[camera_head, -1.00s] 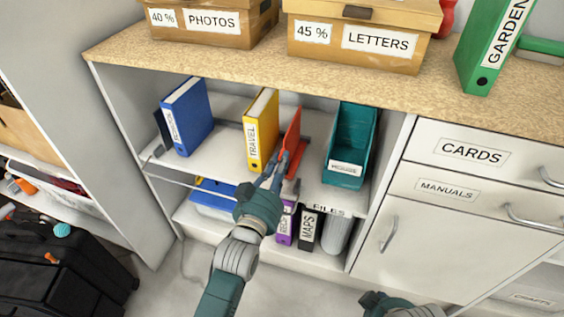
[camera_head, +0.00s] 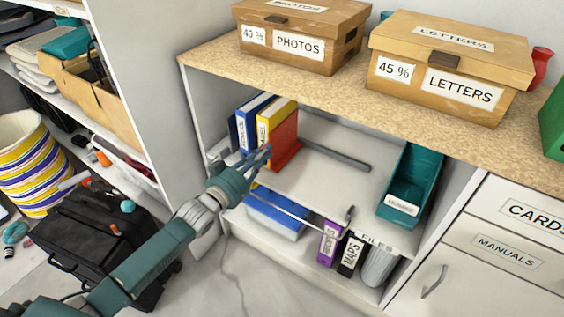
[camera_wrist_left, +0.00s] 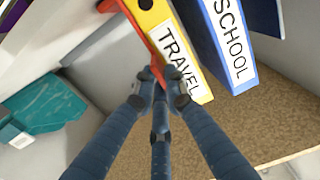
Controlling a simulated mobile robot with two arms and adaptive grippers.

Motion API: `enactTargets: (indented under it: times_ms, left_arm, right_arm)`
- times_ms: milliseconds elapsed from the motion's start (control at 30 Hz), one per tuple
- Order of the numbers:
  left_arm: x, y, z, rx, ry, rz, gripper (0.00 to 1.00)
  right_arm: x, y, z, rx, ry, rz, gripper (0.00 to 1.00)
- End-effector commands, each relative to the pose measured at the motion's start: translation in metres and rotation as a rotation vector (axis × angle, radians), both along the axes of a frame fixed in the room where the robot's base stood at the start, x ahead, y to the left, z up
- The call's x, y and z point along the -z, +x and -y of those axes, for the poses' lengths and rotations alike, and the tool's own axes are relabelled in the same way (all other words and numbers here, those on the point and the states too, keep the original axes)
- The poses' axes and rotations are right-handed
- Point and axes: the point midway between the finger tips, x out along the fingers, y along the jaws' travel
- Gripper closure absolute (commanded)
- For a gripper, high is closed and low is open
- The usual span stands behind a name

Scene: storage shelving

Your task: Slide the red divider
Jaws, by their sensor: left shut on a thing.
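The red divider (camera_head: 285,140) stands upright on the upper shelf, directly beside the yellow TRAVEL binder (camera_head: 265,132), which is next to the blue SCHOOL binder (camera_head: 248,118). My left gripper (camera_head: 262,157) is at the divider's front edge. In the left wrist view my left gripper (camera_wrist_left: 160,80) is shut on the divider's front edge, and the red divider (camera_wrist_left: 136,30) runs up from the fingers against the TRAVEL binder (camera_wrist_left: 176,50). The SCHOOL binder (camera_wrist_left: 228,38) is beyond it. My right gripper is not in view.
A teal bin (camera_head: 411,186) stands at the shelf's right end, with bare shelf (camera_head: 335,183) between it and the divider. A dark rail (camera_head: 337,155) lies along the shelf's back. Boxes labelled PHOTOS (camera_head: 298,42) and LETTERS (camera_head: 455,75) stand on the countertop.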

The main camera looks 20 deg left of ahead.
Motion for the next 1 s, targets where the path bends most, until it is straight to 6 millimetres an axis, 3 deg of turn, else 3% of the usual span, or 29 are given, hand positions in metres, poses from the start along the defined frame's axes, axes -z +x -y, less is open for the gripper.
enactTargets:
  times_ms: [200,567,600,700,1000]
  left_arm:
    - [-0.001,0.006,-0.017,0.000,0.000,0.003,1.00]
    - [-0.001,0.007,-0.019,-0.001,-0.002,0.002,1.00]
    - [-0.001,0.007,-0.019,-0.001,-0.002,0.002,0.87]
    - [-0.001,0.006,-0.019,-0.001,-0.001,0.002,0.69]
    - [0.000,0.005,-0.018,0.000,-0.001,0.000,0.69]
  right_arm:
    - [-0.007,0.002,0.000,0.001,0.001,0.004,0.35]
    - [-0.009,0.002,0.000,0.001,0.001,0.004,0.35]
    - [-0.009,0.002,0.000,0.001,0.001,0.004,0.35]
    - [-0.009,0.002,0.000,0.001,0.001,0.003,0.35]
    - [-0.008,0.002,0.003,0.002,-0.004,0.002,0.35]
